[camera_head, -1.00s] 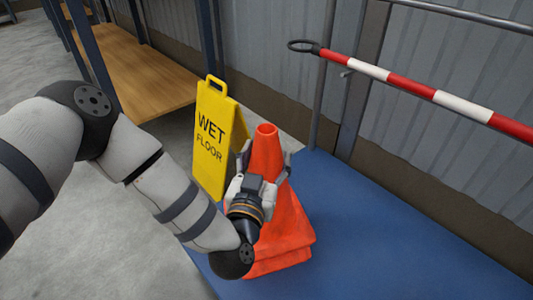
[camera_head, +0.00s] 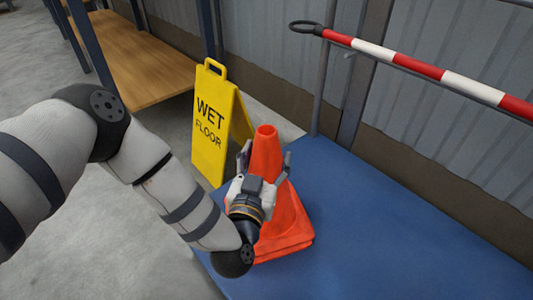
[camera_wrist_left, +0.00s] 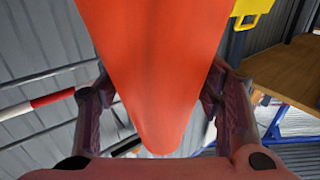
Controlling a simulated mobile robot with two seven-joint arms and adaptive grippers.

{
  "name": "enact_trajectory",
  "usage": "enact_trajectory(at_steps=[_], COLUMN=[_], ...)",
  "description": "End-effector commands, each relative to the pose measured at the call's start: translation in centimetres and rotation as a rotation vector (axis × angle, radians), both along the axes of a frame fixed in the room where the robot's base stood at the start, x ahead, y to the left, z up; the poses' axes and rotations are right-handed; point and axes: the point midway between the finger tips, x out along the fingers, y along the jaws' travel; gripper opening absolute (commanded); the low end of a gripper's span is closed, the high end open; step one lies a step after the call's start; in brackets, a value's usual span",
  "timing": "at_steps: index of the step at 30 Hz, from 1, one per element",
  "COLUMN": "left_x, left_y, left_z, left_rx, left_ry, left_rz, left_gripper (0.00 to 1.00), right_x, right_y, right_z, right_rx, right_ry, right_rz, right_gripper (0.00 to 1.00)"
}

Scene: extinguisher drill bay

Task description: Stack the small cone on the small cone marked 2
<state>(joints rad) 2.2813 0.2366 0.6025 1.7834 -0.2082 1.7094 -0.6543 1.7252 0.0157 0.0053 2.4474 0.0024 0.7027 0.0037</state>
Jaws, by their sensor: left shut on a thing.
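My left gripper (camera_head: 265,166) is shut on an orange-red small cone (camera_head: 265,146), with one finger on each side of its upper part. The cone stands upright on the blue surface's near left part, over a second cone whose base edge (camera_head: 284,250) shows just below the upper base. The two bases lie close together; whether they fully touch I cannot tell. No number 2 is visible. In the left wrist view the held cone (camera_wrist_left: 155,70) fills the middle between the fingers. My right gripper is not in view.
A yellow wet floor sign (camera_head: 213,125) stands just behind and left of the cones. A red and white barrier pole (camera_head: 420,68) runs along the wall at the right. The blue surface (camera_head: 400,220) is clear to the right. A wooden shelf (camera_head: 125,60) is at the back left.

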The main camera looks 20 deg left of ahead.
Motion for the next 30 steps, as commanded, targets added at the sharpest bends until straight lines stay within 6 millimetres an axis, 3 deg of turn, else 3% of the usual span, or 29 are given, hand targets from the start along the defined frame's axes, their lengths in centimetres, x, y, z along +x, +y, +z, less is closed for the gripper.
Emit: enact_trajectory(at_steps=[9, 10, 12, 23, 26, 30], left_x=[0.1, 0.1, 0.1, -0.3, -1.9, -6.1], left_y=[0.0, 0.0, 0.0, 0.0, -0.1, -0.3], left_z=[-1.6, -1.4, -1.4, -1.5, -1.6, -1.6], left_rx=[0.0, 0.0, 0.0, 0.001, 0.001, 0.0], left_ry=[-0.003, -0.003, -0.003, 0.003, 0.005, 0.007], left_rz=[0.001, 0.001, 0.001, -0.001, -0.003, -0.005], left_gripper=[0.0, 0.67, 0.83, 0.84, 0.84, 0.84], right_x=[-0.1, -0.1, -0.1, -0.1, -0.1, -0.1], right_y=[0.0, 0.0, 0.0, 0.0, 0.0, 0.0], right_z=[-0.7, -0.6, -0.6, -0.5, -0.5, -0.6], right_rx=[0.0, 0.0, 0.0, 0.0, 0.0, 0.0], right_ry=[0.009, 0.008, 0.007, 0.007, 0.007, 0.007], right_rz=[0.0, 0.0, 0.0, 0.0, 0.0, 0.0], right_gripper=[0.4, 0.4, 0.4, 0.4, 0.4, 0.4])
